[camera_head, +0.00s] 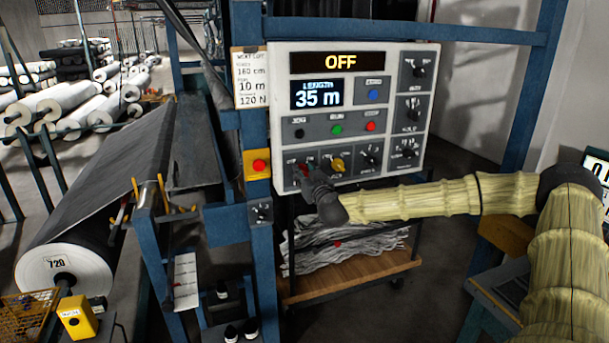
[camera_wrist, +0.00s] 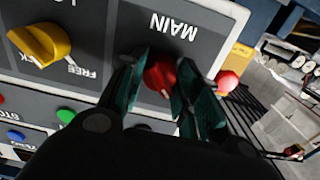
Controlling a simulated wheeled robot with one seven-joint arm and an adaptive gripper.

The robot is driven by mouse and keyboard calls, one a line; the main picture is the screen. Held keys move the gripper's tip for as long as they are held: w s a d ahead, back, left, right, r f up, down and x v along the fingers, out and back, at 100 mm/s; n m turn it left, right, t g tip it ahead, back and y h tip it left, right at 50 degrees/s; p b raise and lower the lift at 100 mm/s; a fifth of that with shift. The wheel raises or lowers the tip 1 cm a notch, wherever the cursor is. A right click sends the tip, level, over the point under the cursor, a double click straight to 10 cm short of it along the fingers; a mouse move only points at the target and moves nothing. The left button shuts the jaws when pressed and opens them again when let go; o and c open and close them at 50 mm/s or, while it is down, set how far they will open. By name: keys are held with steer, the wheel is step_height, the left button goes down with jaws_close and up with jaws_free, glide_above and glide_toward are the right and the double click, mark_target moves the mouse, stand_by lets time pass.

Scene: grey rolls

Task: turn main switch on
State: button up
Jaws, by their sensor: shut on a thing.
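The main switch is a red rotary knob at the lower left of the grey control panel (camera_head: 282,92). In the wrist view the red knob (camera_wrist: 159,77) sits under the label MAIN. My gripper (camera_head: 312,172) reaches the panel from the right, and in the wrist view its two fingers (camera_wrist: 160,84) stand on either side of the red knob, shut on it. The fingers hide part of the knob, so its exact pointer position cannot be read. The panel's top display (camera_head: 340,62) reads OFF.
A yellow knob (camera_head: 337,165) sits close beside the red one. A red push button on a yellow box (camera_head: 258,164) is left of the panel. Blue frame posts (camera_head: 524,110) flank the panel. A wooden shelf (camera_head: 350,277) with folded cloth is below.

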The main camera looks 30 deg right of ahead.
steer(key=shift+m+b, duration=0.3)
steer(key=m+b, duration=0.3)
steer(key=shift+f+m, duration=0.1)
steer(key=shift+m, duration=0.3)
steer(key=m+b, duration=0.3)
steer(key=m, duration=0.1)
steer(key=m+b, duration=0.5)
steer(key=shift+m, duration=0.4)
steer(key=m+b, duration=0.3)
steer(key=shift+d+r+m+b, duration=0.1)
steer(key=shift+r+m+b, duration=0.1)
steer(key=shift+m+b, duration=0.15)
steer(key=o, duration=1)
steer(key=shift+f, duration=0.1)
steer(key=shift+o, duration=0.2)
